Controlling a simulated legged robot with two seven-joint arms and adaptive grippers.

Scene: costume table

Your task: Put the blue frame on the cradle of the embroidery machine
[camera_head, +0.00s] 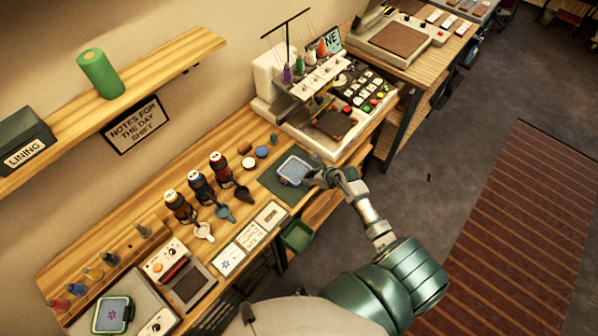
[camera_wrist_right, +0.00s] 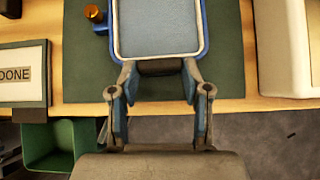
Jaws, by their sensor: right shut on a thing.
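The blue frame (camera_head: 294,169), a rounded blue rim around pale blue cloth, is over the dark green mat (camera_head: 268,178); I cannot tell whether it touches it. My right gripper (camera_head: 318,178) is at its near right side. In the right wrist view the frame (camera_wrist_right: 158,30) extends ahead of the fingers, and the gripper (camera_wrist_right: 160,68) is shut on a dark tab at its near edge. The embroidery machine (camera_head: 268,78) stands farther back with thread cones on top. A dark brown plate (camera_head: 334,123) lies on its bed; the cradle itself is hard to make out. My left gripper is not in view.
Bottles (camera_head: 180,207) and scoops stand left of the mat. A green bin (camera_head: 297,236) hangs at the table's front edge. A green-rimmed frame (camera_head: 112,314) lies at the lower left. A sign (camera_wrist_right: 22,73) and white machine housing (camera_wrist_right: 283,50) flank the mat.

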